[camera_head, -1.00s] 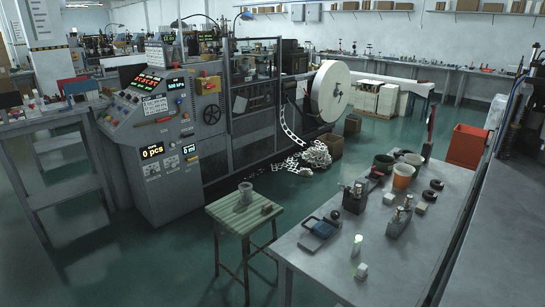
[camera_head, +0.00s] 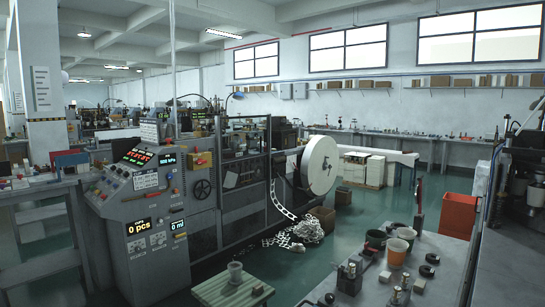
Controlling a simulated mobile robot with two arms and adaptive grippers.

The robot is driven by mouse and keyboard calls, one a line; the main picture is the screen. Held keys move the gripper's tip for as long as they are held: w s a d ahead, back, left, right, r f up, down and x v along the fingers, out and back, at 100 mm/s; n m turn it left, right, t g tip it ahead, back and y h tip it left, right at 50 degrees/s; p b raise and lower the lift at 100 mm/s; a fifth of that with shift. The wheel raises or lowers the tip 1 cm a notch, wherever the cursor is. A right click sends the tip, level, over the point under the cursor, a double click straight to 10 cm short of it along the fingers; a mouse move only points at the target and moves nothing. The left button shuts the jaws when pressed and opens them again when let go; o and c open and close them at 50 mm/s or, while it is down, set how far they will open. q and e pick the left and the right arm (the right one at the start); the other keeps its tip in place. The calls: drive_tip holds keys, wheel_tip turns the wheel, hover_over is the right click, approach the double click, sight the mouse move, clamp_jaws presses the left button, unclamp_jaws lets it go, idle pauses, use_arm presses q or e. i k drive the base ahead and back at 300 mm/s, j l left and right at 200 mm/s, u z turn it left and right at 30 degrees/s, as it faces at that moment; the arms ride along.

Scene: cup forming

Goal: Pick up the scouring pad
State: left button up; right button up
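I cannot make out for certain which thing is the scouring pad. Two small pale blocks lie on the grey table at the lower right, one (camera_head: 384,277) left of the cups and one (camera_head: 419,286) nearer the bottom edge. They are too small to tell what they are. The front part of this table (camera_head: 455,262) is cut off by the bottom of the view. Neither of my grippers shows.
A green stool (camera_head: 215,291) with a grey cup (camera_head: 235,273) stands left of the table. An orange cup (camera_head: 397,252) and a dark cup (camera_head: 376,239) stand on the table. A red bin (camera_head: 459,215) stands behind it. Loose strip (camera_head: 306,230) lies on the floor by the machine (camera_head: 140,225).

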sight(258, 288)
drive_tip(key=i+z, duration=0.1)
drive_tip(key=z, duration=0.35)
drive_tip(key=i+j+z, duration=0.2)
drive_tip(key=j, duration=0.15)
drive_tip(key=i+j+z, duration=0.15)
drive_tip(key=j, duration=0.15)
drive_tip(key=i+j+z, duration=0.2)
drive_tip(key=j, duration=0.2)
drive_tip(key=j+z, duration=0.15)
drive_tip(key=j, duration=0.2)
